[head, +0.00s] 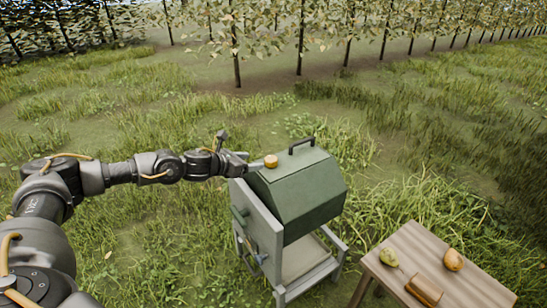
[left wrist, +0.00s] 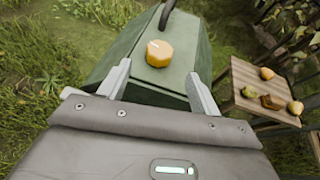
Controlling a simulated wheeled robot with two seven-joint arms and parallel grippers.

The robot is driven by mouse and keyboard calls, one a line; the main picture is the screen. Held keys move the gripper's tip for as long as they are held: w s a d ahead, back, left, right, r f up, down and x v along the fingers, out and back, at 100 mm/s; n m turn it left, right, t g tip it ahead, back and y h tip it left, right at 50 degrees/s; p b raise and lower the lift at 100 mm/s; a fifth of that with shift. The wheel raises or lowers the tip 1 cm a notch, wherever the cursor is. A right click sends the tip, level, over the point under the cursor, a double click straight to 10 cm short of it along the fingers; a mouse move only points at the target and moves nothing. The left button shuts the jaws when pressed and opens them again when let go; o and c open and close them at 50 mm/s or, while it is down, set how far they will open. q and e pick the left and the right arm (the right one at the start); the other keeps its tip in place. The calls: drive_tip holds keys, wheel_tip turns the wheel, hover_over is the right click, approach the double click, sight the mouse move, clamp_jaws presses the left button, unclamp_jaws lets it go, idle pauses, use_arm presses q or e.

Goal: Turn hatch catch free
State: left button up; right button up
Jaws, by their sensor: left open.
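My left gripper (head: 244,166) reaches in from the left, just left of the knob. In the left wrist view its two fingers (left wrist: 159,72) are spread apart with nothing held between them. The knob appears just beyond them, and I cannot tell whether they touch it. My right gripper is in neither view.
A black handle (head: 302,145) stands up from the box, close behind the knob. A grey stand (head: 262,232) carries the box. A wooden table (head: 465,289) at lower right holds fruit and a brown block (head: 424,290). Grass lies open around.

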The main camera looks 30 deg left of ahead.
sight(269, 159)
use_arm(q)
drive_tip(key=x, duration=0.9)
drive_tip(key=shift+w, duration=0.15)
drive_tip(key=shift+w+d+f, duration=0.2)
drive_tip(key=shift+w+f, duration=0.1)
drive_tip(key=shift+w, duration=0.2)
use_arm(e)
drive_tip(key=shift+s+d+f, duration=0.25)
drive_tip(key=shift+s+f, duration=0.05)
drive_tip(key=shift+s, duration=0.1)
